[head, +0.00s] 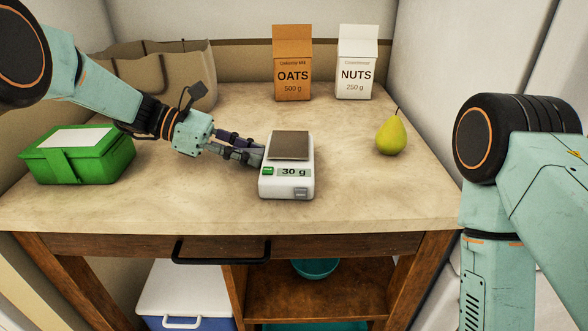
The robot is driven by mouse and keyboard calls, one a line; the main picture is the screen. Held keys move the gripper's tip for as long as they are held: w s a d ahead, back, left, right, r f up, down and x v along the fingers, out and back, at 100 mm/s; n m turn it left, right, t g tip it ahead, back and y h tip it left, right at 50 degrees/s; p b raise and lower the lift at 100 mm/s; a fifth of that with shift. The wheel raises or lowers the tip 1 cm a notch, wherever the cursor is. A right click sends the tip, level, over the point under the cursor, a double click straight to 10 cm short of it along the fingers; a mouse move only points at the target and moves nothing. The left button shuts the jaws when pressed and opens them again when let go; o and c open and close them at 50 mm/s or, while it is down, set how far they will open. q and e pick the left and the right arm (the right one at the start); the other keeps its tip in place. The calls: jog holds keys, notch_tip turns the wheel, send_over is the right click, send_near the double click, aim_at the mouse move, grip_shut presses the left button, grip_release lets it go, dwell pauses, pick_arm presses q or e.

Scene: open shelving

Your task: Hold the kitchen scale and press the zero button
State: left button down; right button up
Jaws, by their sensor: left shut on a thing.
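The white kitchen scale (286,191) stands on the table in the middle of the head view. Its grey-brown weighing plate (290,145) is empty and its display (293,172) reads 30 g. A green button (268,171) is left of the display, and a grey button (300,193) is at the lower right of the front. I cannot tell which one is the zero button. My left gripper (256,155) is shut on the scale at its left side. My right arm shows at the right edge, but its gripper is out of view.
A green box (78,160) with a white top stands at the left. A fabric bag (165,75) stands behind my left arm. An oats carton (292,65), a nuts carton (357,65) and a pear (391,135) stand behind and right. The tabletop (345,190) right of the scale is clear.

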grip_shut()
dwell(0.5)
dwell(1.2)
